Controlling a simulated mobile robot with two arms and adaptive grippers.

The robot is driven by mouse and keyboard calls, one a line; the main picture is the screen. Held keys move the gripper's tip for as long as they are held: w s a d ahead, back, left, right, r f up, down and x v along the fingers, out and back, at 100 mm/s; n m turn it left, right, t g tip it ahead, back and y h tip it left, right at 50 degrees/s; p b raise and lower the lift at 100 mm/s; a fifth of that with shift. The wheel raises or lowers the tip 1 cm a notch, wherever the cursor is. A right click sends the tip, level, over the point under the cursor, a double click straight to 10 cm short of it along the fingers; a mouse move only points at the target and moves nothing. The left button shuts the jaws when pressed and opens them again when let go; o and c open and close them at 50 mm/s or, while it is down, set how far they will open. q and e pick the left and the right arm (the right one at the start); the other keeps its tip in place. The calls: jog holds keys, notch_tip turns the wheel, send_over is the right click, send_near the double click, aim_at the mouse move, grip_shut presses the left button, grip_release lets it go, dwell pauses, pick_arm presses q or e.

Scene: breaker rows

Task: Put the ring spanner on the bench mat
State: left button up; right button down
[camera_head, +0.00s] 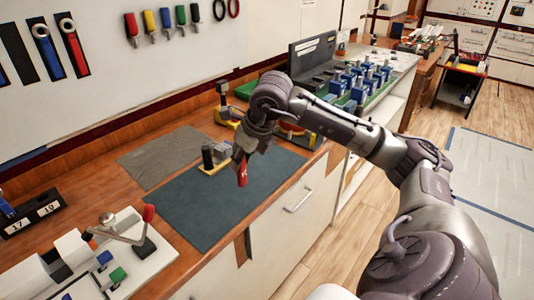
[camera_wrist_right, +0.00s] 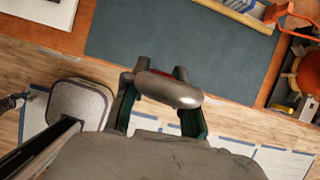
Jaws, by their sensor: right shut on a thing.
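My right gripper (camera_head: 243,163) is shut on a red thing (camera_head: 242,174), which is likely the ring spanner. In the right wrist view my gripper (camera_wrist_right: 156,98) shows a small red sliver (camera_wrist_right: 158,72) behind a grey rounded part. The dark blue-grey bench mat (camera_head: 205,212) lies flat on the wooden bench. In the head view the gripper is over the mat's right part, and the held thing appears above it, apart from it.
A small wood-based block with dark posts (camera_head: 213,158) stands at the mat's back edge. A grey mat (camera_head: 160,157) lies behind left. A lever device (camera_head: 125,245) stands front left. A rack of blue-topped parts (camera_head: 355,80) is farther right. The mat's middle is clear.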

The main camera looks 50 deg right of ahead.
jog(key=w+f+p, duration=0.5)
jog(key=w+f, duration=0.6)
jog(key=shift+w+a+p, duration=0.1)
jog(key=shift+w+p, duration=0.1)
jog(key=shift+p, duration=0.15)
jog(key=shift+f, duration=0.1)
jog(key=c, duration=1.4)
grip_release()
jog(key=shift+f, duration=0.1)
jog(key=o, duration=0.5)
